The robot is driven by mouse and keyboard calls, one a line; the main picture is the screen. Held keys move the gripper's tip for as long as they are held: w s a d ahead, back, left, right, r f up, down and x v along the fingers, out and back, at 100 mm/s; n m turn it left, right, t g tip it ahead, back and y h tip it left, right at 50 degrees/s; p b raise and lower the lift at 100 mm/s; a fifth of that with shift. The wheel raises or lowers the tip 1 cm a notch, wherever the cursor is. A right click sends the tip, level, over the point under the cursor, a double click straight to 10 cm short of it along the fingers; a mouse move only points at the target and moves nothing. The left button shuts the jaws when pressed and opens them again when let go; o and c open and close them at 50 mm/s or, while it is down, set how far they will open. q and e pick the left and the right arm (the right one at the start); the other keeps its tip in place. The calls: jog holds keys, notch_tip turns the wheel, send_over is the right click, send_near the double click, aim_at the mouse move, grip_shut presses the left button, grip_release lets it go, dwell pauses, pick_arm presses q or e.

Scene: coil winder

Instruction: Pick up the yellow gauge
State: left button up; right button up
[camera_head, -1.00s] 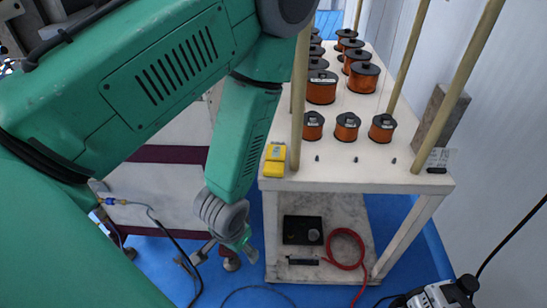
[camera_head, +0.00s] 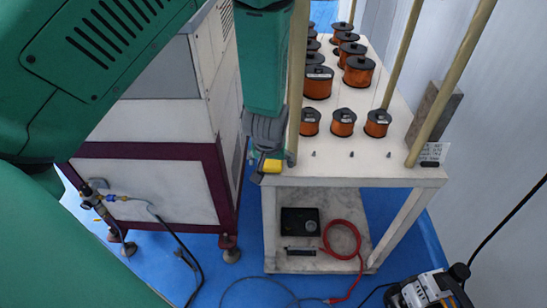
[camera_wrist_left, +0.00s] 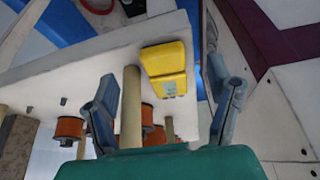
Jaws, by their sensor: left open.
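The yellow gauge (camera_head: 272,165) lies on the white table top near its front left corner. In the head view my left gripper (camera_head: 269,168) is over it and hides most of it. In the left wrist view the whole yellow gauge (camera_wrist_left: 167,66) shows beyond the open fingers of my left gripper (camera_wrist_left: 165,95), close to a tan post (camera_wrist_left: 131,105). The gauge lies in the gap between the fingers as seen there. I cannot tell whether a finger touches it. My right gripper is not in view.
The tan post (camera_head: 299,80) stands just right of the gripper. Several copper wire spools (camera_head: 343,122) stand on the white table (camera_head: 390,172). A lower shelf holds a black box (camera_head: 300,221) and red hose (camera_head: 345,238). A white and maroon cabinet (camera_head: 150,185) stands to the left.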

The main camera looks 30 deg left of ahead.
aim_at(272, 167)
pick_arm(q)
jog(key=shift+x, duration=2.75)
jog(key=shift+a, duration=0.1)
jog(key=c, duration=1.5)
